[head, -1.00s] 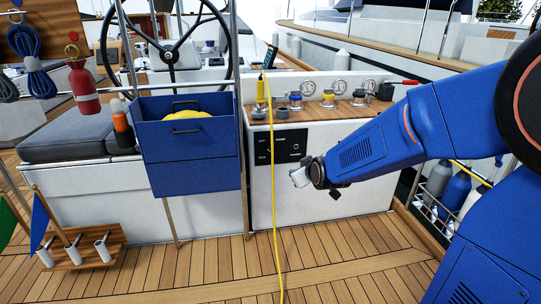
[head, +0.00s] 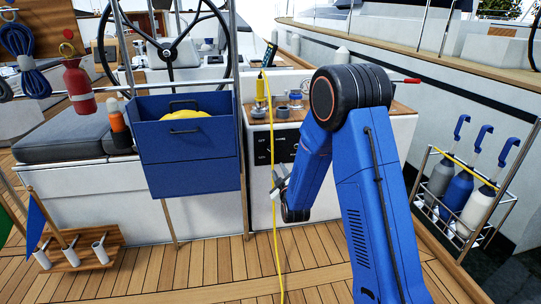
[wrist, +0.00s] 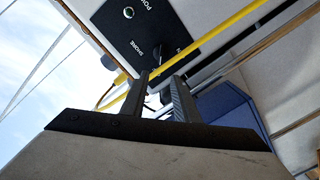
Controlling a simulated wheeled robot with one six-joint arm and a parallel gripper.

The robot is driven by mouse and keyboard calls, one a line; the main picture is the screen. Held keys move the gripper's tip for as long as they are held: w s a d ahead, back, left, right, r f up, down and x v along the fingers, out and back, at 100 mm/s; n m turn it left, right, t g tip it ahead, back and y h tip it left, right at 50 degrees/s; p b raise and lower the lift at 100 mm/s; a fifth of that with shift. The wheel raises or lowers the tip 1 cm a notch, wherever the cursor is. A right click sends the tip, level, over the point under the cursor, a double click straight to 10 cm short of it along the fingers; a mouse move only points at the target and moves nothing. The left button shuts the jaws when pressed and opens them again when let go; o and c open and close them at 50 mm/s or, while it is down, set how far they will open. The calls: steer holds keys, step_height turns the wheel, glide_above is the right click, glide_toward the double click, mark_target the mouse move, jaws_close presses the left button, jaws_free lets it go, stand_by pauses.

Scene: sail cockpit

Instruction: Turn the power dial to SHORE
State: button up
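The black power panel (head: 262,150) is on the white cabinet front, its right part hidden behind my arm. In the wrist view the panel (wrist: 140,30) is tilted, with the word SHORE and a small lit indicator (wrist: 128,12). My gripper (head: 277,180) is just below the panel in the head view. In the wrist view its two fingers (wrist: 158,82) are apart, with no thing clearly held, and their tips are below the panel, apart from the knob.
A yellow cable (head: 274,215) hangs down the cabinet front beside my gripper and crosses behind the fingertips in the wrist view. A blue drawer box (head: 190,160) stands close on the left. A bottle rack (head: 470,215) is at right.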

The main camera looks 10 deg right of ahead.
mark_target(270, 150)
steer(key=w, duration=1.8)
steer(key=shift+f, duration=0.4)
steer(key=shift+s+a, duration=0.1)
jaws_close()
